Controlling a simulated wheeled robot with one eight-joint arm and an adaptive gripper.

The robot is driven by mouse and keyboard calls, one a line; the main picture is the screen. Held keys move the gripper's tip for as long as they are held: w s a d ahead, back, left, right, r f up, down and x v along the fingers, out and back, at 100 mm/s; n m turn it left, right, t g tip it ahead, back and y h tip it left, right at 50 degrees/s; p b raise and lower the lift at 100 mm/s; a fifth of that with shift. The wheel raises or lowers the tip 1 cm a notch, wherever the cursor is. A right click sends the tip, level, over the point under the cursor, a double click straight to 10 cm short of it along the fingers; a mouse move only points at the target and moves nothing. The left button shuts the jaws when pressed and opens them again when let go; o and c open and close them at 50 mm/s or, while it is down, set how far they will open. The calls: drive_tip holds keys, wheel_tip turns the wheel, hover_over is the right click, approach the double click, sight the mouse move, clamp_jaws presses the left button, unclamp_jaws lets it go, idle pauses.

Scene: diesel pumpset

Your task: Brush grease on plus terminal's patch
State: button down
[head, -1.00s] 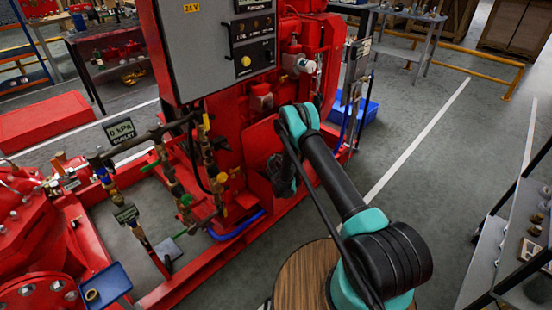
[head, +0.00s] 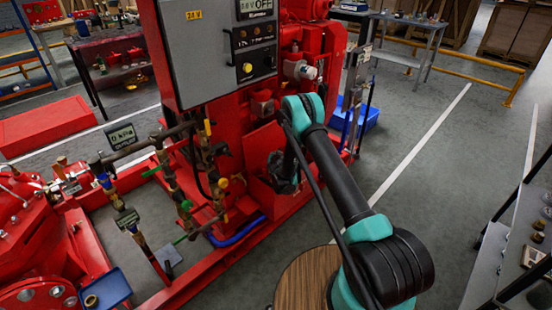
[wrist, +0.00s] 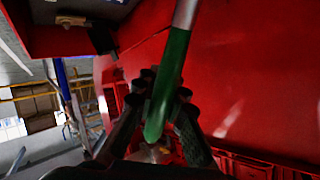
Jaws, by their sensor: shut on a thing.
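My gripper (wrist: 165,95) is shut on the green handle of a brush (wrist: 172,75) in the wrist view. The brush's silvery ferrule runs up out of the top of that picture, so its bristles are hidden. Red painted metal fills most of the wrist view behind it. In the head view my gripper (head: 284,172) hangs dark in front of the red pumpset (head: 245,165), low and right of the grey control box. The brush cannot be made out there. I cannot make out the plus terminal or its patch in either view.
The grey control box (head: 222,50) overhangs left of my arm. Valves and pipes (head: 185,190) stand left of my gripper. A round wooden top (head: 305,280) is close by my arm's base. A blue bin (head: 362,115) stands behind. Grey floor at right is open up to a shelf.

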wheel_tip(320, 180, up, 3)
idle(0.7)
idle(0.6)
drive_tip(key=shift+w+d+f, duration=0.2)
drive_tip(key=shift+w+f, duration=0.05)
drive_tip(key=shift+f, duration=0.45)
drive_tip(key=shift+w+d+f, duration=0.2)
drive_tip(key=shift+w+f, duration=0.05)
drive_tip(key=shift+f, duration=0.4)
